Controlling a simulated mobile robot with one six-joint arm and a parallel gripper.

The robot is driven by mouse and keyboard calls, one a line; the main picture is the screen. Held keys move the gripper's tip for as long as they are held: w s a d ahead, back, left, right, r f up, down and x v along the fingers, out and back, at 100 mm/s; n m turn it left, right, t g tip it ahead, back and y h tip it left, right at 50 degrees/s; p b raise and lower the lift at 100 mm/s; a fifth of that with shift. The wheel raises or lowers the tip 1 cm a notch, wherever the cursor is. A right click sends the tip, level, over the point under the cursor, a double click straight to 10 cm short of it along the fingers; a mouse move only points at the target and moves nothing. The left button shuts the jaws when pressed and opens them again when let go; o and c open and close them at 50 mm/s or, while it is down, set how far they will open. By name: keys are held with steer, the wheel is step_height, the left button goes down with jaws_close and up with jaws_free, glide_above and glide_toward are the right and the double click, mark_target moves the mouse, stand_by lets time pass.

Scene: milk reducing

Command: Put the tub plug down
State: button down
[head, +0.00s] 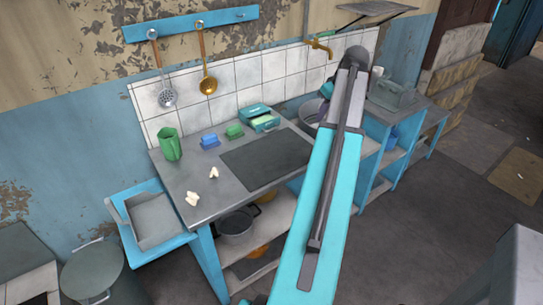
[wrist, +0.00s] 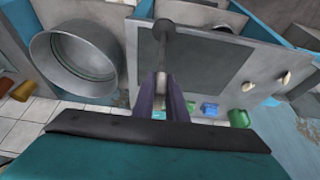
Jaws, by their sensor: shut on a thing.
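My gripper (wrist: 163,98) points out over the counter, its two purple fingers close together on a grey, stick-like thing with a rounded dark end, which I take to be the tub plug (wrist: 165,32). Its lower part is hidden between the fingers. In the head view my gripper (head: 326,89) is small and partly hidden behind my arm, and I cannot make out the plug there. The round metal tub (wrist: 75,62) is left of the plug in the wrist view. In the head view the tub (head: 309,107) is partly hidden by my arm.
The counter (head: 181,178) carries a dark flat panel (head: 266,160), a green jug (head: 171,145), blue and green blocks and two small pale pieces. A brass tap (head: 319,46) juts from the tiled wall. A grey box (head: 393,94) stands at the right.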

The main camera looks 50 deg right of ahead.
steer(key=shift+d, duration=0.1)
steer(key=w+d+f+p, duration=0.1)
steer(key=w+d+p, duration=0.2)
steer(key=w, duration=1.1)
steer(key=shift+w+f+p, duration=0.15)
steer(key=shift+p, duration=0.35)
steer(key=shift+w, duration=0.1)
steer(key=shift+s+p+x, duration=0.2)
steer(key=shift+p+x, duration=0.85)
steer(key=shift+x, duration=0.85)
steer(key=shift+a+f, duration=0.15)
steer(key=shift+f, duration=0.1)
steer(key=c, duration=1.8)
jaws_free()
steer(key=shift+o, duration=0.2)
steer(key=shift+r, duration=0.25)
